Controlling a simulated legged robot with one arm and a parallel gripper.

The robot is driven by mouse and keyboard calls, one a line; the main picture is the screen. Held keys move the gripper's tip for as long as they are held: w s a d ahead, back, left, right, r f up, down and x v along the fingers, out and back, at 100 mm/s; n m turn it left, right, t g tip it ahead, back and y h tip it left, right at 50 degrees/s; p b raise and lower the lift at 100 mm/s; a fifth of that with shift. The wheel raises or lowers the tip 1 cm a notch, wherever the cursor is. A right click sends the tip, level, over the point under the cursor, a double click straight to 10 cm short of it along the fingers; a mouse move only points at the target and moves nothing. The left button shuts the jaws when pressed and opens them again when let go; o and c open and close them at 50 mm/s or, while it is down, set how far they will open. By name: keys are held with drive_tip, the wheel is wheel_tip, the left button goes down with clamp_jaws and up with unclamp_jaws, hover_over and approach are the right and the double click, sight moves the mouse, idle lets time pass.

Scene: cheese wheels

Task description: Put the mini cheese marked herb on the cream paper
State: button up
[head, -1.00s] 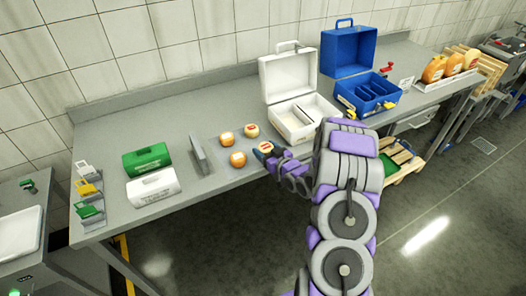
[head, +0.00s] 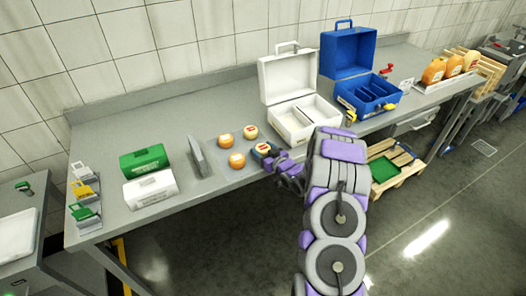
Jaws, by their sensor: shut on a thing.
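My gripper (head: 270,157) is at the table's front edge, shut on a small round cheese (head: 261,148) with a dark side and a red-and-white top label. The fingers hide part of it, and I cannot tell whether it is lifted. Two orange mini cheeses (head: 225,140) (head: 237,160) stand to its left, and a pale one with a red label (head: 251,131) stands just behind it. The labels are too small to read, so I cannot tell which is herb. I cannot make out a cream paper for certain.
A white open case (head: 290,80) and a blue open case (head: 347,55) stand behind and to the right. An upright grey plate (head: 200,156), a green box (head: 146,159) and a white box (head: 151,189) are left. The table's back left is clear.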

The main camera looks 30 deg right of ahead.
drive_tip(key=o, duration=1.1)
drive_tip(key=p+v, duration=0.2)
drive_tip(key=v, duration=1)
